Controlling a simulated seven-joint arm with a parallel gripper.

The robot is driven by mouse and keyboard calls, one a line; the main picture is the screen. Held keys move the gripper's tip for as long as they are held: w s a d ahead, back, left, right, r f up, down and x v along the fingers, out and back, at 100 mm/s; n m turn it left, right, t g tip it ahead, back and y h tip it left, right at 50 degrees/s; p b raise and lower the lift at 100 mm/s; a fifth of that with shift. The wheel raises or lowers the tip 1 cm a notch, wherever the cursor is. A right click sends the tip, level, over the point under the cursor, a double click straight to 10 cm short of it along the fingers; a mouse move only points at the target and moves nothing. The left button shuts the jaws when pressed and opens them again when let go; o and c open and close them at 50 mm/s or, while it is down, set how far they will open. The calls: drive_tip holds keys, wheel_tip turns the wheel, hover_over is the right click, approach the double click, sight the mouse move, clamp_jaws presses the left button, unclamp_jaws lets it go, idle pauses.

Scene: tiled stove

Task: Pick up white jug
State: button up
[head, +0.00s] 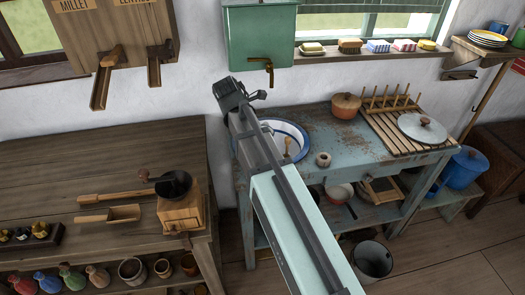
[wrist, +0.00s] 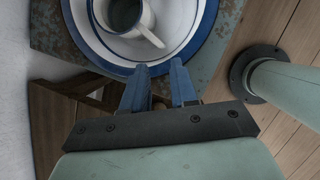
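The white jug (wrist: 121,18) shows in the wrist view at the top, partly cut off by the frame edge. It sits inside the white basin with a blue rim (wrist: 92,50), its grey inside facing the camera and its handle pointing down and right. My gripper (wrist: 159,66) has two blue-grey fingers apart with nothing between them, over the basin's near rim and below the handle. In the head view the basin (head: 299,130) is set in the worn blue washstand. My arm covers its left part, and I cannot make out the jug or the fingertips there.
A green water tank (head: 260,35) hangs on the wall behind. A wooden counter (head: 60,165) stands left.

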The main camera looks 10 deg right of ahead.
wheel_tip(320, 180, down, 13)
drive_tip(key=w+d+n, duration=0.1)
drive_tip(key=w+d, duration=0.1)
drive_tip(key=shift+d+r, duration=0.15)
drive_tip(key=shift+d, duration=0.05)
idle(0.9)
drive_tip(key=shift+c, duration=0.3)
clamp_jaws()
drive_tip(key=shift+w, duration=0.1)
idle(0.8)
